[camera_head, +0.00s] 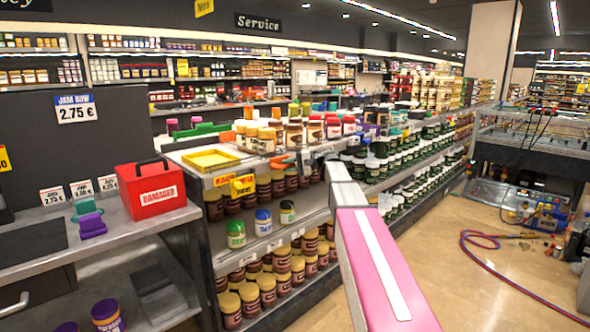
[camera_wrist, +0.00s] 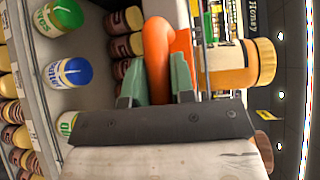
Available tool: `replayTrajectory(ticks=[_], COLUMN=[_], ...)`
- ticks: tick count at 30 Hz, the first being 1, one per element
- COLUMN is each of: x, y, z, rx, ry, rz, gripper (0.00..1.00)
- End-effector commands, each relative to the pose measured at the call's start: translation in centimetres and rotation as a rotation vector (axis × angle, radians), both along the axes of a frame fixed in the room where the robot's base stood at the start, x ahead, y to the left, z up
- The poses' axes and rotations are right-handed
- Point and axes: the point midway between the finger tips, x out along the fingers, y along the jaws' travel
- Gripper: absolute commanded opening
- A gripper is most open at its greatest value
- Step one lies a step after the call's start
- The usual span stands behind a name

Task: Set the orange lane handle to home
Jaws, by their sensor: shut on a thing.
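The orange lane handle (camera_wrist: 158,50) is a thick curved loop at the shelf edge in the wrist view. My gripper (camera_wrist: 158,82) has its two green fingers on either side of it, shut on it. In the head view a small patch of the orange handle (camera_head: 281,163) shows at the front edge of the upper shelf. My gripper (camera_head: 306,163) is there just to its right, small and partly hidden by my arm. The handle's lower part is hidden behind the fingers, and I cannot tell its exact setting.
A yellow handle (camera_head: 243,185) is on the same shelf edge, left of the orange one. A yellow tray (camera_head: 211,160) lies on top. A red box (camera_head: 151,189) is at left.

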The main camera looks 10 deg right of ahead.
Motion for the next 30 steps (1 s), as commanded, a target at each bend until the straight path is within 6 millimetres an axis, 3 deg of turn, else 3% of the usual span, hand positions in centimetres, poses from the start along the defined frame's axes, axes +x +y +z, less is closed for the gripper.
replayTrajectory(ticks=[7, 8, 10, 21, 30], x=[0.4, 0.5, 0.5, 0.2, -0.4], y=[0.2, 0.2, 0.1, -0.4, -5.3], z=[0.0, 0.0, 0.1, 0.1, 0.8], rx=[0.001, 0.001, 0.002, 0.001, 0.001], ry=[-0.002, -0.002, -0.002, -0.002, -0.002], rz=[-0.006, -0.006, -0.007, -0.005, -0.007], gripper=[0.00, 0.26, 0.48, 0.48, 0.48])
